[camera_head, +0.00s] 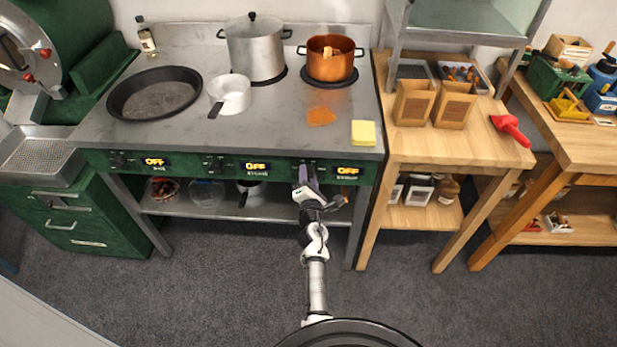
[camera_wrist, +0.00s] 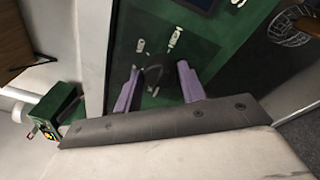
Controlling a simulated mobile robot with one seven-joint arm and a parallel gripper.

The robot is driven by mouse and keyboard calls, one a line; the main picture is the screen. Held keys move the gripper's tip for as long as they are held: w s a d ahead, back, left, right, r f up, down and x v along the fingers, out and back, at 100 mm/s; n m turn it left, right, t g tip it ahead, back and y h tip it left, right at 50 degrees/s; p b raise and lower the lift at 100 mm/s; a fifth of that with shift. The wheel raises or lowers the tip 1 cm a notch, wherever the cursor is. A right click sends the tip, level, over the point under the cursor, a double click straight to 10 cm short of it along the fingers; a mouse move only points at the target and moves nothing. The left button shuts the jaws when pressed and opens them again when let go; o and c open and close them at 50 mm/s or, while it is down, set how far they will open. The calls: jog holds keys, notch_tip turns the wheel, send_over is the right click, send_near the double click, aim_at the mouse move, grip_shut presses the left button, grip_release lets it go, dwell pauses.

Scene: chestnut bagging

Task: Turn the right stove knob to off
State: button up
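The green stove front (camera_head: 230,168) carries three knobs, each beside a lit display. The right display (camera_head: 347,171) reads OFF in yellow. The right knob is largely hidden behind my gripper (camera_head: 303,172) in the head view. In the wrist view, the dark knob (camera_wrist: 153,76) sits between the two purple fingers of my gripper (camera_wrist: 158,72). White marks lie on the panel around the knob. The exact angle of the knob is hard to tell.
The middle display (camera_head: 256,166) and left display (camera_head: 154,162) also read OFF. A copper pot (camera_head: 330,64), a steel pot (camera_head: 256,52), a white saucepan (camera_head: 231,94) and a black pan (camera_head: 153,101) stand on the stove. A wooden table (camera_head: 440,147) stands close at right.

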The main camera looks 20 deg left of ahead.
jog(key=o, duration=0.3)
jog(key=shift+o, duration=0.2)
jog(key=v, duration=0.7)
jog(key=shift+s, duration=0.25)
jog(key=shift+d, duration=0.15)
